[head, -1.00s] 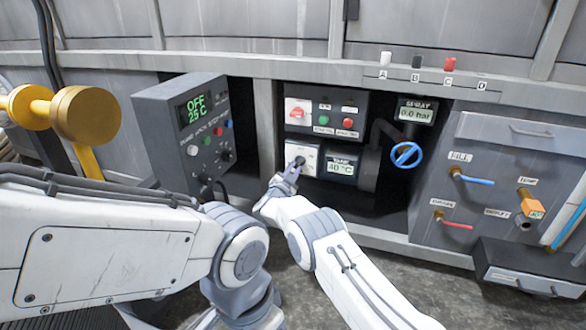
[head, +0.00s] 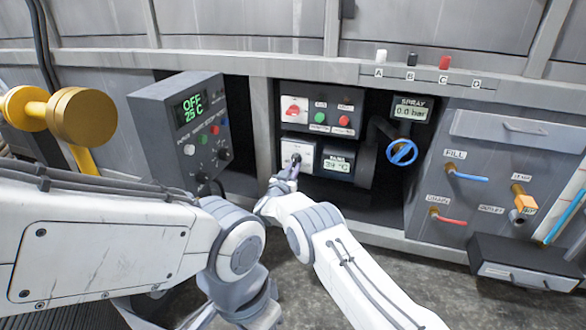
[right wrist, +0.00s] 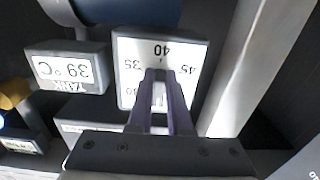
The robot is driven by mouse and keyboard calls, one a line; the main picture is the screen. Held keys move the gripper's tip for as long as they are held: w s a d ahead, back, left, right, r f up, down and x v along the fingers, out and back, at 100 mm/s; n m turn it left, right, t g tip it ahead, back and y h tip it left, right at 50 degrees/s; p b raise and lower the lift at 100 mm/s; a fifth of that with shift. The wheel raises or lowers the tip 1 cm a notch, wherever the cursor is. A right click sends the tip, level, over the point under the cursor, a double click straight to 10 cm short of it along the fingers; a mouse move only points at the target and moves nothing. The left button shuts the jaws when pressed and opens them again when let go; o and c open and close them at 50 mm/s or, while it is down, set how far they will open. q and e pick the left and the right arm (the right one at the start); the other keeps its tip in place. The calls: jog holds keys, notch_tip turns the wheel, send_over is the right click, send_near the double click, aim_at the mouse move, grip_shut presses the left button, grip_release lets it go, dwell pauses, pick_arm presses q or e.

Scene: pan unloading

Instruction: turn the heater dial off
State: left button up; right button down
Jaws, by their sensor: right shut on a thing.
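The heater dial's white plate (head: 305,149) is on the lower left of the recessed panel. It also shows in the right wrist view (right wrist: 190,50), upside down, with 30, 35, 40 and 45 marked on it. My right gripper (head: 294,162) is at the plate, and its fingers (right wrist: 158,82) are shut on the dial's knob. The fingers hide most of the knob, so I cannot tell its exact setting. The tank display (head: 338,165) beside the dial reads 39 °C. My left gripper is out of view.
A red switch (head: 294,109) and green and red buttons sit above the dial. A blue valve wheel (head: 402,152) is to the right, under a 0.0 bar spray display. A control box (head: 180,125) reading OFF, 25 C stands close on the left.

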jog(key=shift+f, duration=0.1)
dwell(0.3)
jog(key=c, duration=0.8)
grip_release()
jog(key=shift+c, duration=0.2)
jog(key=shift+s+a+r+p, duration=0.15)
jog(key=shift+s+r+p, duration=0.1)
jog(key=shift+s+p, duration=0.2)
jog(key=p+v, duration=0.5)
jog(key=v, duration=0.4)
jog(key=shift+s+f+p, duration=0.15)
jog(key=shift+s+p, duration=0.1)
jog(key=shift+p, duration=0.1)
